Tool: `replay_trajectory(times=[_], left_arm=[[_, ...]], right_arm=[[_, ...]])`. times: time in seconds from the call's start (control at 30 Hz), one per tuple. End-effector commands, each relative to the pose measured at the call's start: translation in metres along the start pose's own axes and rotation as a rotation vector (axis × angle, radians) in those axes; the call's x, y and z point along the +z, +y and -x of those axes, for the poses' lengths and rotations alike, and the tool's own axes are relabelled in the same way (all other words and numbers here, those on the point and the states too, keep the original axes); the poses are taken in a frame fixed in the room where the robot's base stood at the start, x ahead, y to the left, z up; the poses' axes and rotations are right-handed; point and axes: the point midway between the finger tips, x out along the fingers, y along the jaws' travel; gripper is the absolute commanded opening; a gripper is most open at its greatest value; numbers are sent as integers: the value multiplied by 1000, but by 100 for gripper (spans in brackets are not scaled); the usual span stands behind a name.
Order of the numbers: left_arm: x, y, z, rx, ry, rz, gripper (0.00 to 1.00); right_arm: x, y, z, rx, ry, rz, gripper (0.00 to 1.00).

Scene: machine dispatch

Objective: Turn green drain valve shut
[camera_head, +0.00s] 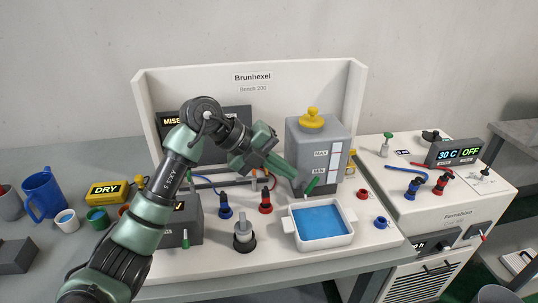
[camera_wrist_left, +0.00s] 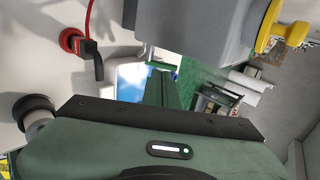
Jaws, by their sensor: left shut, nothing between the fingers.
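The green drain valve handle (camera_head: 312,185) sits low at the front of the grey tank (camera_head: 318,145), slanting up to the right. A white tray (camera_head: 325,242) with blue liquid stands below it. My left gripper (camera_head: 298,184) is shut and empty, its tip just left of the green handle; I cannot tell whether they touch. In the left wrist view the shut fingers (camera_wrist_left: 162,88) point toward a small green bar (camera_wrist_left: 164,68), likely the valve handle, beside the tank (camera_wrist_left: 195,30). My right gripper is not in view.
A yellow cap (camera_head: 312,117) tops the tank. A chiller unit (camera_head: 440,205) stands at the right, and cups and a yellow DRY box (camera_head: 108,192) at the left.

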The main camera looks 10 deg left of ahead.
Motion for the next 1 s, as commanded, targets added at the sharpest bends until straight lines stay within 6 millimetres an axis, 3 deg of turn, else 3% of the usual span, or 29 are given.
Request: replay_trajectory(times=[0.13,0.33,1.0], left_arm=[[-1,-7,-24,-1,4,1,0],[0,-9,-42,0,1,1,0],[0,-13,-44,45,-2,-1,0]], right_arm=[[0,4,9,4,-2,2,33],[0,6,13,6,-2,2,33],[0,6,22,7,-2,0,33]])
